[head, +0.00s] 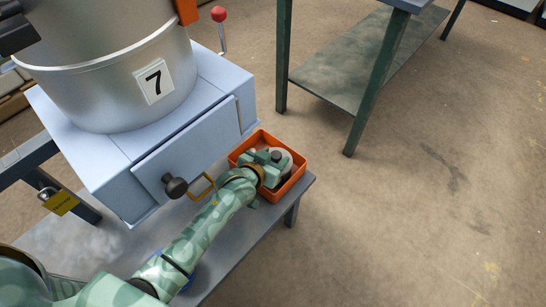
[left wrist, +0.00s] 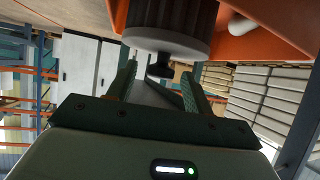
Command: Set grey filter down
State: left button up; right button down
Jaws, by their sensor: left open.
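The grey filter (head: 286,158) sits in an orange tray (head: 303,167), partly covered by my left gripper (head: 270,157) in the head view. In the left wrist view the filter shows a grey round plate (left wrist: 165,41), a dark ribbed body and a small black knob (left wrist: 160,70). The fingers of my left gripper (left wrist: 162,88) stand apart on either side of the knob, with visible gaps. I cannot tell whether the filter's far side touches the tray floor. My right gripper is in neither view.
The tray stands on a grey table (head: 240,240) beside a large machine with a pale blue box (head: 195,150) and a metal drum (head: 110,85) marked 7. The box's dark knob (head: 175,187) is close to my left arm. A green-legged bench (head: 350,60) stands behind; open floor lies right.

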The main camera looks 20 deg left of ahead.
pick_arm(q)
jog(key=p+v, duration=0.6)
jog(key=v, duration=0.6)
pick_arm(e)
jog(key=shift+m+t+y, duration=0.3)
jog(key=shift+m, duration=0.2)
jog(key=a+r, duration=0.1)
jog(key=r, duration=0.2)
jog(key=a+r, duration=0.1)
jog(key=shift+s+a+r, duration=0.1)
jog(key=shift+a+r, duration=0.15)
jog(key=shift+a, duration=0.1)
pick_arm(q)
jog(key=shift+s+d+f, duration=0.1)
jog(key=shift+f, duration=0.05)
